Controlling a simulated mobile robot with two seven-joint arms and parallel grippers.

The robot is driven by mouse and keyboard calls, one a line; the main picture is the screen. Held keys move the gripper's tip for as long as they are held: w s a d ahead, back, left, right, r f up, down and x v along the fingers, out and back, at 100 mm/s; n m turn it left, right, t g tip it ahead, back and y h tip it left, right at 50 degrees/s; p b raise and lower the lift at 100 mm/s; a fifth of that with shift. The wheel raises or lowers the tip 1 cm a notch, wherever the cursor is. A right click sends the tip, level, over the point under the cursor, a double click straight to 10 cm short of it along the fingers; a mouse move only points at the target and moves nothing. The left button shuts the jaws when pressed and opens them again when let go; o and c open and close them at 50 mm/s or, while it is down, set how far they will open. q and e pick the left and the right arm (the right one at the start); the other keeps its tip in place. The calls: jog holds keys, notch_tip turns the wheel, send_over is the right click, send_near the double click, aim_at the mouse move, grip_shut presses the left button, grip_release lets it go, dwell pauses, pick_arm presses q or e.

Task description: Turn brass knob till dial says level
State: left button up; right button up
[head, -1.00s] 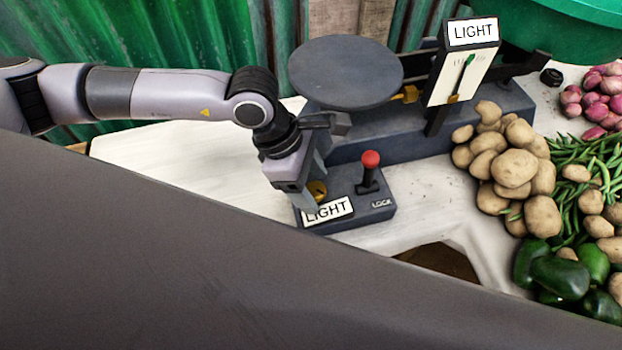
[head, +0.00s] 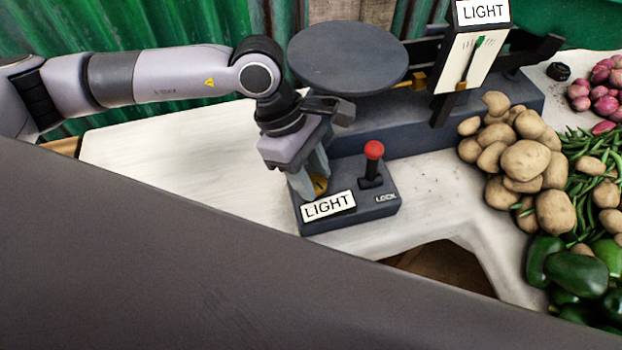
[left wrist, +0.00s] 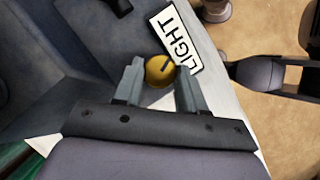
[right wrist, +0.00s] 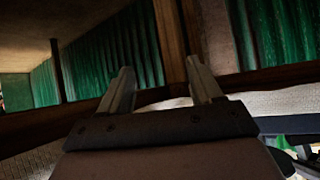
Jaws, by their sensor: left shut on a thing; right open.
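The brass knob (head: 319,184) sits on the small dark control box (head: 345,220), behind a white plate reading LIGHT (head: 328,206). My left gripper (head: 312,187) is shut on the knob from above. In the left wrist view the knob (left wrist: 160,70), with a dark mark on top, lies between the fingertips. The dial (head: 469,62) stands on the scale, its green-tipped needle leaning right of upright, with a sign reading LIGHT (head: 482,11) above it. My right gripper (right wrist: 158,80) shows only in the right wrist view, open and empty.
A red-topped lever (head: 373,150), labelled LOCK, stands right of the knob. The round scale pan (head: 347,56) is empty behind my left gripper. Potatoes (head: 525,160), beans and green peppers (head: 575,275) crowd the right. The white table (head: 180,150) is clear at left.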

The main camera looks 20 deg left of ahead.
pick_arm(q)
jog(key=shift+w+d+f+m+g+b, duration=0.15)
jog(key=shift+f+m+g+b, duration=0.15)
jog(key=shift+m+b, duration=0.55)
jog(key=shift+r+m+g+b, duration=0.1)
jog(key=shift+m+g+b, duration=0.2)
jog(key=shift+m+b, duration=0.5)
jog(key=shift+r+m+g+y+b, duration=0.2)
jog(key=shift+m+g+y+b, duration=0.15)
jog(key=shift+m+b, duration=0.7)
jog(key=o, duration=0.9)
jog(key=shift+o, duration=0.7)
